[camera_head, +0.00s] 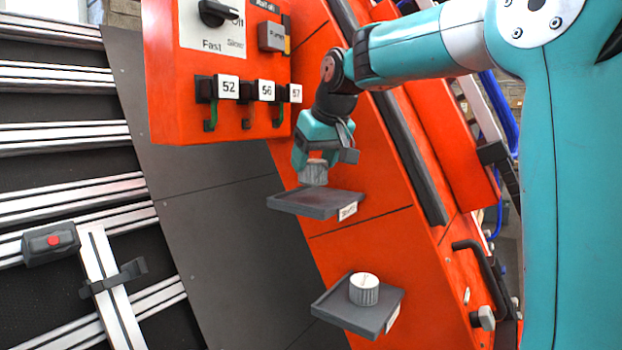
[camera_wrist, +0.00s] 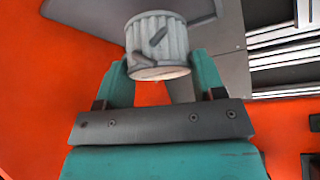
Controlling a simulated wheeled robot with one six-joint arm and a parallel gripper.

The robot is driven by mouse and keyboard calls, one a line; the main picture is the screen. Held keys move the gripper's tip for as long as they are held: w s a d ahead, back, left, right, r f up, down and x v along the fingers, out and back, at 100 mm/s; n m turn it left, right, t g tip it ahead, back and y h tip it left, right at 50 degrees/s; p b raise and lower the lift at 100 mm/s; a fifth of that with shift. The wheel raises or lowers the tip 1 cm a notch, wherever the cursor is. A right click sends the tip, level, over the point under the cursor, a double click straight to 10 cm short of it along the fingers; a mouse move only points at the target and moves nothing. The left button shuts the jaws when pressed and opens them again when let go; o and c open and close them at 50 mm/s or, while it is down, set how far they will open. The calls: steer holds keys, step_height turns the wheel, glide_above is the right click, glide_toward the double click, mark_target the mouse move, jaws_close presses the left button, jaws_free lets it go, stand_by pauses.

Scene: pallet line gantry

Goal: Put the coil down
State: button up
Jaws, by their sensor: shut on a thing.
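The coil (camera_head: 313,174) is a small ribbed grey-white cylinder, held in my gripper (camera_head: 315,160) just above the upper grey shelf (camera_head: 290,203). I cannot tell whether its bottom touches the shelf. In the wrist view the coil (camera_wrist: 157,42) sits between the two teal fingers of my gripper (camera_wrist: 160,75), which are shut on it. A second, similar ribbed cylinder (camera_head: 364,290) stands upright on the lower grey shelf (camera_head: 345,318).
An orange control box (camera_head: 165,90) with a knob and hooks numbered 52, 56 and 57 hangs above left of the upper shelf. A black handle (camera_head: 478,262) is at right. White rails (camera_head: 60,135) run along the left. The upper shelf's left part looks bare.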

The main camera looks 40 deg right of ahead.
mark_target(314, 176)
steer(key=shift+f, duration=1.9)
steer(key=o, duration=1.2)
steer(key=b+v, duration=0.1)
steer(key=v, duration=1.1)
steer(key=s+a+f+n+g+y, duration=0.2)
steer(key=s+a+f, duration=0.2)
steer(key=a+f, duration=0.3)
steer(key=s+a+f+n+g+y, duration=0.1)
steer(key=s+a+f+n, duration=0.2)
steer(key=a+f, duration=0.5)
steer(key=s+a+f+n+g, duration=0.1)
steer(key=s+a+f, duration=0.2)
steer(key=s+f, duration=0.2)
steer(key=s+a+f+n+g+y, duration=0.1)
steer(key=s+a+f, duration=0.3)
steer(key=s, duration=0.5)
steer(key=shift+s+a+f+n+g+y, duration=0.2)
steer(key=shift+f+n+g+y, duration=0.15)
steer(key=shift+f+g, duration=0.45)
